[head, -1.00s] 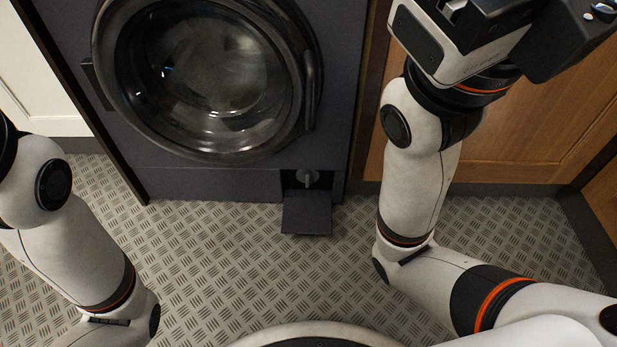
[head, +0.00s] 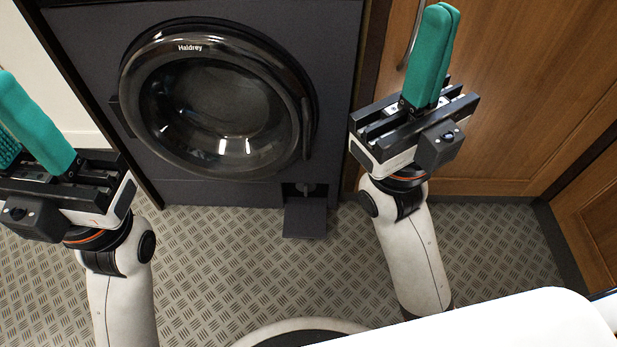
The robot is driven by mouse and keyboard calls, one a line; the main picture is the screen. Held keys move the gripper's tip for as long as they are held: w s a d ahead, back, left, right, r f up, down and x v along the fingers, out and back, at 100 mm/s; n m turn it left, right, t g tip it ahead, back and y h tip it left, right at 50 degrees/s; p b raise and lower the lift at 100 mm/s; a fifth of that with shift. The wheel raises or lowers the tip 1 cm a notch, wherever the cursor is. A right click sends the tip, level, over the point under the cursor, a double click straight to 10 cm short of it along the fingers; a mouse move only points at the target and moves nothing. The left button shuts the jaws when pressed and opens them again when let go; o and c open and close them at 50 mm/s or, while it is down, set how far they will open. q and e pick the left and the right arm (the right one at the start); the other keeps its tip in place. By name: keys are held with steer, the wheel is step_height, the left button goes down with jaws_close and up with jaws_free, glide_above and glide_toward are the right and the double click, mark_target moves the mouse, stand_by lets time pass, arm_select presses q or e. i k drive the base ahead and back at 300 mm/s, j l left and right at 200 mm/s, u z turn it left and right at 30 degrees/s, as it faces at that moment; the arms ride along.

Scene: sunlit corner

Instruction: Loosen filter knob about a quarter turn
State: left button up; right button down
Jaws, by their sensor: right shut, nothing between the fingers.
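The filter knob (head: 306,188) is a small grey piece inside a dark square recess low on the right of the washing machine's front. The recess's flap (head: 305,218) hangs open below it, tilted down toward the floor. The knob's exact angle is too small to read. My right gripper (head: 441,12) points up in front of the wooden cabinet, right of the machine, its teal fingers shut together and empty. My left gripper (head: 8,112) is at the left edge, partly cut off, with its teal fingers apart and nothing seen between them. Both are well away from the knob.
The dark washing machine (head: 90,60) has its round glass door (head: 215,110) closed, with a handle on the door's right side. A wooden cabinet (head: 500,90) stands to the right. The patterned metal floor (head: 260,270) in front of the flap is clear.

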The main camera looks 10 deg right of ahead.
mark_target(306, 188)
steer(key=l+z, duration=0.1)
steer(key=l, duration=0.35)
steer(key=i+l, duration=0.15)
steer(key=l, duration=0.25)
steer(key=i+l+z, duration=0.15)
steer(key=l, duration=0.3)
steer(key=l+z, duration=0.1)
steer(key=l, duration=0.35)
